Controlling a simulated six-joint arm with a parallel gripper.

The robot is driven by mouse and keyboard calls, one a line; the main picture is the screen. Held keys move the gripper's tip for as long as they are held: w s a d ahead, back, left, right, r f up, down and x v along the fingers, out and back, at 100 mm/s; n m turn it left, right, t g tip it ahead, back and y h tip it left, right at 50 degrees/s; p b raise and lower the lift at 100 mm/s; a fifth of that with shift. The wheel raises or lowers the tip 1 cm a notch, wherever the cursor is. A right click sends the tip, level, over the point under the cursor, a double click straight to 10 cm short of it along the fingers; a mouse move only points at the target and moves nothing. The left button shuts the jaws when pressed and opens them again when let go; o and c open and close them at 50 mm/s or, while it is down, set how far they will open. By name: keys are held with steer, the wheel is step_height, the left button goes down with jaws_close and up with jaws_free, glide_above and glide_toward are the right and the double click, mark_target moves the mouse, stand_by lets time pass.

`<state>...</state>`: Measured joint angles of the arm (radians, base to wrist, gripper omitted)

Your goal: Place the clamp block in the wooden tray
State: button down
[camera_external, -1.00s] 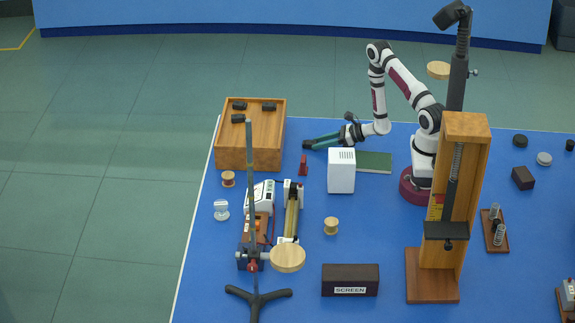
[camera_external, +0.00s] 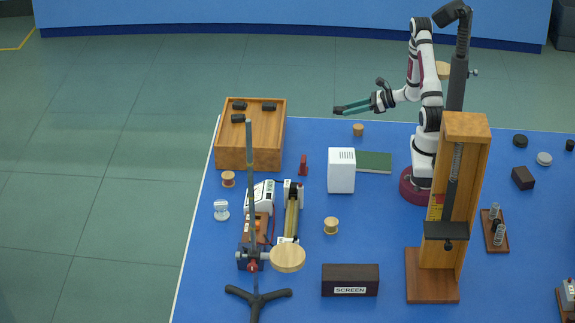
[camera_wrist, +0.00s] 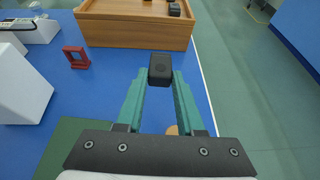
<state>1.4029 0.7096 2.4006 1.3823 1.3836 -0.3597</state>
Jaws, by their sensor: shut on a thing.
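My gripper (camera_external: 342,109) has teal fingers and is raised above the back of the blue table, to the right of the wooden tray (camera_external: 248,157). In the wrist view it is shut on a small black clamp block (camera_wrist: 160,68), held between the fingertips. The tray also shows ahead in the wrist view (camera_wrist: 135,33), beyond the held block and apart from it. Several similar black blocks (camera_external: 269,106) lie inside the tray at its back and left.
A white box (camera_external: 341,171) and a green board (camera_external: 374,162) are right of the tray. A small red stand (camera_external: 303,165) is near its right side. A tall rod stand (camera_external: 250,190) rises in front. A wooden spool (camera_external: 358,129) stands below my gripper.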

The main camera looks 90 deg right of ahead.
steer(key=w+d+r, duration=0.1)
steer(key=w+r, duration=0.3)
steer(key=w, duration=0.4)
steer(key=w+d+r, duration=0.2)
steer(key=w+r, duration=0.2)
steer(key=w, duration=0.4)
glide_above(277, 123)
steer(key=shift+n+y, duration=0.3)
steer(key=shift+y, duration=0.1)
steer(key=f, duration=0.5)
steer(key=shift+s+d+f, duration=0.2)
steer(key=shift+d+f, duration=0.1)
steer(key=shift+f, duration=0.1)
steer(key=f, duration=0.4)
steer(key=shift+w+a, duration=0.2)
steer(key=shift+w, duration=0.1)
steer(key=shift+f, duration=0.25)
steer(key=c, duration=0.5)
jaws_free()
steer(key=shift+f, duration=0.1)
